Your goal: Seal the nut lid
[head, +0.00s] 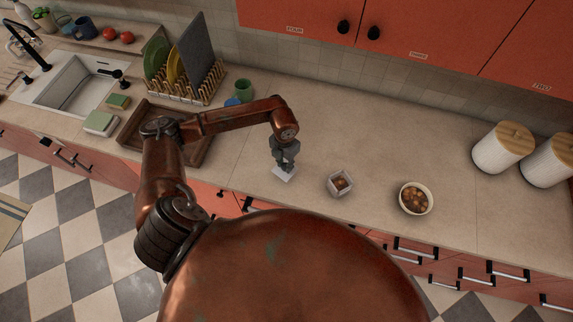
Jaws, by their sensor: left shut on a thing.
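My left gripper (285,167) points down over the counter and is shut on a small white square lid (281,175). I cannot tell whether the lid touches the counter or hangs just above it. A small whitish square container (340,184) with brown nuts inside stands open to the right of the gripper, apart from the lid. My right gripper is not in view.
A round white bowl (416,198) of brown pieces stands further right. Two white canisters with wooden tops, one here (502,148), stand at the far right. A dark wooden tray (196,150), dish rack (187,90) and green cup (244,90) are left. Counter behind the container is clear.

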